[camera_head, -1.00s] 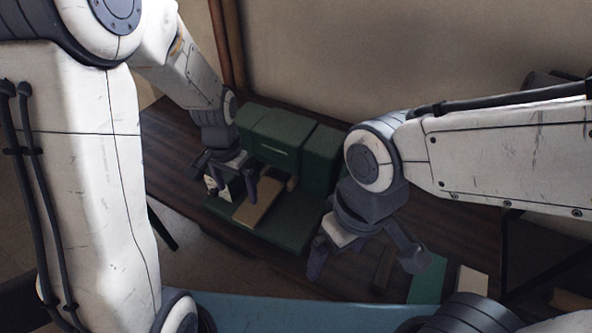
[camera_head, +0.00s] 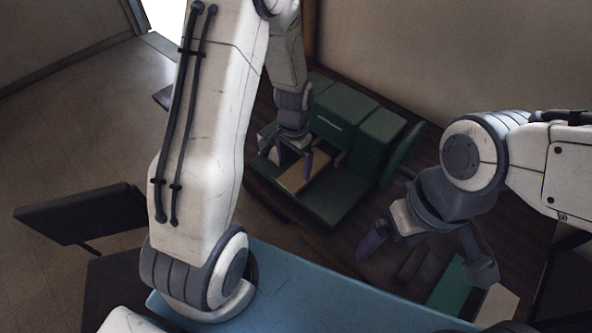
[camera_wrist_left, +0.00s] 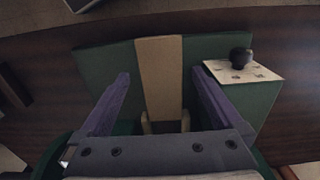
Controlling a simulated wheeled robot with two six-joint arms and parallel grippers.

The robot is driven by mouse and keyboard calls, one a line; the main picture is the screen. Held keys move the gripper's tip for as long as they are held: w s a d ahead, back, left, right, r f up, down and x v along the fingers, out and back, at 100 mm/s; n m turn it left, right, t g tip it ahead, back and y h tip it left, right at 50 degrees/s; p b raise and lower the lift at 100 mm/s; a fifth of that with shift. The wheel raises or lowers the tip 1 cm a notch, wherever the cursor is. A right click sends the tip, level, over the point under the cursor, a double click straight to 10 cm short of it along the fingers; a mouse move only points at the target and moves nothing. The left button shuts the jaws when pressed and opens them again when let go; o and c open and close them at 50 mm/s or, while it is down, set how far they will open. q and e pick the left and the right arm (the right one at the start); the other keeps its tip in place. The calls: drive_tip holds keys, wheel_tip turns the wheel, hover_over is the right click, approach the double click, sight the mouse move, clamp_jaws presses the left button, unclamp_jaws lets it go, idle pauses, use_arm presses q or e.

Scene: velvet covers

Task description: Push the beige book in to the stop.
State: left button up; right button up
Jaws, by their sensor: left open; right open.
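The beige book (camera_head: 307,174) lies on the base of a green fixture (camera_head: 325,202), its inner end toward the green blocks (camera_head: 345,117). In the left wrist view the beige book (camera_wrist_left: 160,70) is a long strip over the green base (camera_wrist_left: 108,62). My left gripper (camera_head: 288,158) is open over it. In the left wrist view its two fingers (camera_wrist_left: 162,80) stand on either side of the book, with gaps visible. I cannot tell how deep the book sits. My right gripper (camera_head: 428,248) is open and empty, right of the fixture.
A pale plate with a black knob (camera_wrist_left: 240,57) sits beside the book in the left wrist view. A green flat piece (camera_head: 448,283) and a pale piece (camera_head: 497,304) lie below my right gripper. A blue surface (camera_head: 320,290) spans the front.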

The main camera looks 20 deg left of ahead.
sight(294, 178)
use_arm(q)
wheel_tip(294, 178, down, 6)
drive_tip(key=shift+r+p, duration=0.15)
drive_tip(key=shift+p, duration=0.3)
use_arm(e)
drive_tip(key=shift+r, duration=0.6)
